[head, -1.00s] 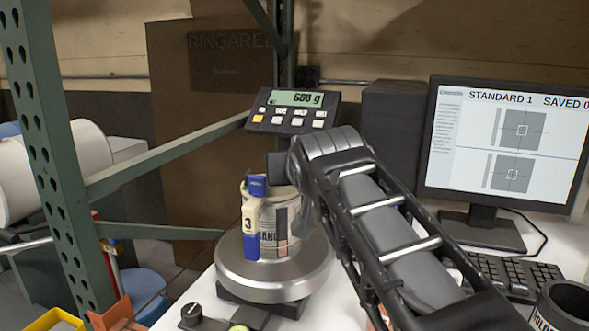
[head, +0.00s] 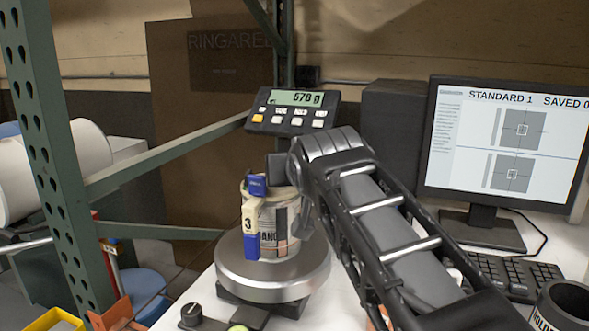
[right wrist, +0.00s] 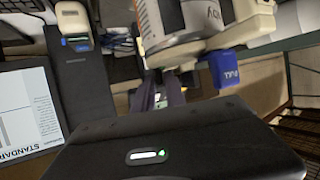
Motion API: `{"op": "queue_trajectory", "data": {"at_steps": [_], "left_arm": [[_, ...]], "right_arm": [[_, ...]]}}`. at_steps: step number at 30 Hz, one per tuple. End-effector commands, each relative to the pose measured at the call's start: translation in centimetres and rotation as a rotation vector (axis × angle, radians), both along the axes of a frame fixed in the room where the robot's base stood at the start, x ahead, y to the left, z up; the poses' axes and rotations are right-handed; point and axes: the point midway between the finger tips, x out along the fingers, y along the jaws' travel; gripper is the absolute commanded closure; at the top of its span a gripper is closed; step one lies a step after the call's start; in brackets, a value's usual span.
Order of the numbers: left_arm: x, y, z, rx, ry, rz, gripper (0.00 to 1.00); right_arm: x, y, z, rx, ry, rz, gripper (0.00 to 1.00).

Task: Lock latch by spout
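A pale paint can (head: 281,228) with a dark-lettered label stands on the round metal scale pan (head: 250,285). A white and blue piece marked 3 (head: 250,222) is upright on the can's left front side, with a blue top (head: 257,186). The can (right wrist: 180,18) and a blue part (right wrist: 224,68) also show in the right wrist view. My right gripper (head: 277,168) is at the can's top, just behind the blue top; contact is unclear. Its fingers (right wrist: 160,94) are partly hidden below the can in the wrist view. My left gripper is out of view. The latch and spout are not clearly distinguishable.
The scale display (head: 293,110) reads about 578 g behind the can. A monitor (head: 505,145) and keyboard (head: 515,275) stand to the right. A green metal rack post (head: 50,150) and crossbars are at the left. A dark cup (head: 565,308) is at the lower right.

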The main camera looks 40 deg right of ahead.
Motion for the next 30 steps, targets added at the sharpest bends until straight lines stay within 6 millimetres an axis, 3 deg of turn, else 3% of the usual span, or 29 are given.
{"op": "queue_trajectory", "data": {"at_steps": [5,16,30], "left_arm": [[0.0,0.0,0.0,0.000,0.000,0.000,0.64],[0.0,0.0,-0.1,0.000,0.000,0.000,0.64],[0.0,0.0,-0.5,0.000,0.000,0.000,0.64]], "right_arm": [[0.0,0.0,0.1,-0.001,-0.003,0.000,0.70],[-0.5,0.4,0.5,-0.004,-0.006,0.003,0.70],[-6.1,3.0,3.0,-0.002,-0.006,0.001,0.70]]}}
